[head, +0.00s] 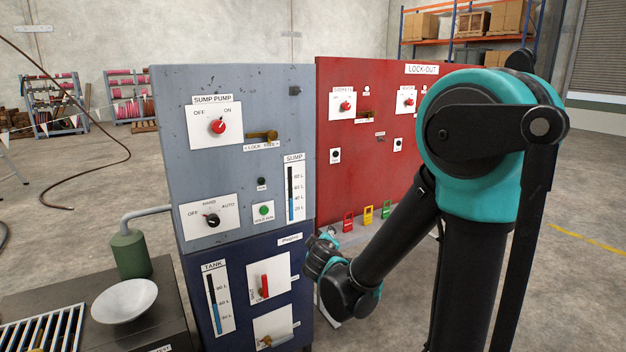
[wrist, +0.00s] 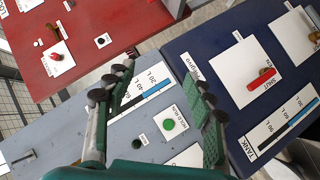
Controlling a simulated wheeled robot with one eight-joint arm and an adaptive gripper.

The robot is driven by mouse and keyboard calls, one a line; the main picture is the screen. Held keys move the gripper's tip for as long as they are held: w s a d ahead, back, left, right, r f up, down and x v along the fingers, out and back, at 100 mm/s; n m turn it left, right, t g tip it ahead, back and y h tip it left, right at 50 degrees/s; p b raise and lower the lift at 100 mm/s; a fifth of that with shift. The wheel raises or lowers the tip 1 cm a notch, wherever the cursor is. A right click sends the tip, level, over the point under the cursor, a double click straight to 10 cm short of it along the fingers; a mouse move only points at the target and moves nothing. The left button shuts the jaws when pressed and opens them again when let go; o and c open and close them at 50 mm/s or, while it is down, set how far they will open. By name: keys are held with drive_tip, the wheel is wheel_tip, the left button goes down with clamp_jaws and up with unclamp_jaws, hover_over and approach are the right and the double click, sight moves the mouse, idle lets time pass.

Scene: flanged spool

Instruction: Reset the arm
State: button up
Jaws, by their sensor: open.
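My gripper (wrist: 161,70) is open and empty in the wrist view, its two green-padded fingers spread apart. Between and beyond them show the grey panel's sump gauge (wrist: 147,92) and green button (wrist: 169,124). No finger visibly holds anything. In the head view my arm reaches down and left from the right side, and its wrist end is in front of the right edge of the blue tank panel (head: 297,333). The fingers are too small there to make out clearly.
The grey sump pump panel (head: 240,105) stands above the blue one. A red lock-out panel (head: 350,180) stands behind my arm, with coloured padlocks (head: 367,216) below it. A bench at lower left holds a white bowl (head: 125,300) and a green canister (head: 130,254).

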drive_tip(key=s+d+f+m+g+h, duration=0.1)
drive_tip(key=s+d+f+m+g, duration=0.15)
drive_tip(key=d, duration=0.25)
drive_tip(key=s+d+f+m+g+h, duration=0.1)
drive_tip(key=s+d+f+m, duration=0.15)
drive_tip(key=d, duration=0.35)
drive_tip(key=s+d+f+m+g+y, duration=0.1)
drive_tip(key=s+d+f+m+g, duration=0.1)
drive_tip(key=s, duration=0.7)
drive_tip(key=s+d+f+m+g+y, duration=0.1)
drive_tip(key=s+d+f+m+g, duration=0.2)
drive_tip(key=s, duration=0.6)
wheel_tip(320, 180, down, 2)
drive_tip(key=shift+d+g, duration=0.25)
drive_tip(key=shift+g, duration=0.3)
drive_tip(key=shift+c, duration=0.4)
